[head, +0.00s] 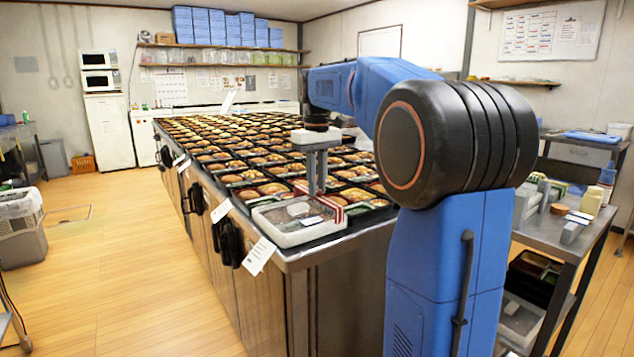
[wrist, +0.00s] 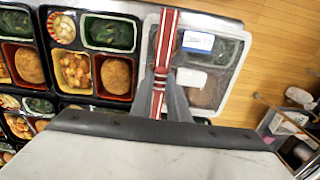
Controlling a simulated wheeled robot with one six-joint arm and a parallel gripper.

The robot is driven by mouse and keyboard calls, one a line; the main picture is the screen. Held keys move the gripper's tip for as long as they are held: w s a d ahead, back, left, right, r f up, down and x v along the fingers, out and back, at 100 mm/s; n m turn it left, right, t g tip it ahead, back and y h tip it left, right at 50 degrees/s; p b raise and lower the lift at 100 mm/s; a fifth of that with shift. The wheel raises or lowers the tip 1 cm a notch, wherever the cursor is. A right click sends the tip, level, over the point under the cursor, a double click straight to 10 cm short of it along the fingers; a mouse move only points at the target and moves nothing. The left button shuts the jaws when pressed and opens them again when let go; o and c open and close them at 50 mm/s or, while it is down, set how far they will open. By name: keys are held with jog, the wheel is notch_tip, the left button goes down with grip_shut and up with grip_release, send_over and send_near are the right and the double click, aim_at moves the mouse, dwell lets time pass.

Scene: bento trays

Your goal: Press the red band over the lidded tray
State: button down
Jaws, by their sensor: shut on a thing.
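The lidded tray (head: 276,233) sits at the near corner of the counter, with a clear lid and a pale label (wrist: 198,42); food shows dimly through the lid. The red band (head: 331,197), with white stripes, crosses the tray near one end; in the wrist view the band (wrist: 168,35) runs over the tray's left part. My gripper (head: 316,192) points down at the band. In the wrist view its fingertips (wrist: 163,80) are closed together on the band's middle. The fingers hide part of the band, and I cannot tell how closely it lies against the lid.
Many open bento trays (wrist: 93,68) fill the counter (head: 330,262) beside the lidded tray, close to its left in the wrist view. The counter's edge is just beyond the lidded tray. A side table (head: 566,243) with small items stands at the right. The wooden floor at left is mostly clear.

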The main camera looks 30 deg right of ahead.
jog(key=shift+f, duration=1.15)
dwell(0.4)
jog(key=c, duration=1.1)
grip_release()
jog(key=shift+r, duration=0.1)
jog(key=shift+r, duration=3.9)
